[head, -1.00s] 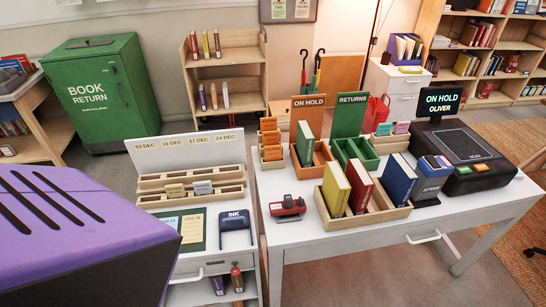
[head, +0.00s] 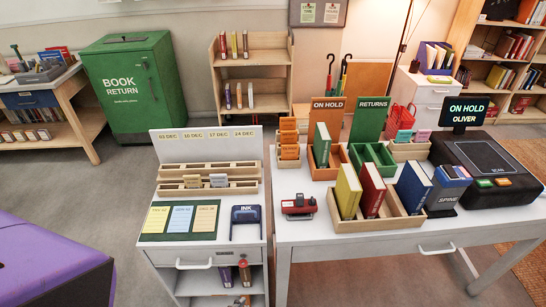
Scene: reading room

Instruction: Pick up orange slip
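Neither gripper shows in the head view. Three paper slips lie side by side on a dark green mat (head: 150,236) on the small white cart. One is pale yellow (head: 156,219), one pale blue (head: 181,219) and one a pale orange-yellow (head: 205,219); the last lies at the right end, flat and uncovered. A wooden tiered rack (head: 289,152) on the white desk also looks orange-brown; I cannot tell whether it holds slips. An orange ON HOLD sign (head: 327,105) stands above an orange bin (head: 325,172) holding a green book.
A blue INK pad (head: 246,214) is right of the mat; a wooden date rack (head: 208,189) is behind it. The white desk (head: 300,232) holds a red stamp (head: 299,206) and a book crate (head: 385,222).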

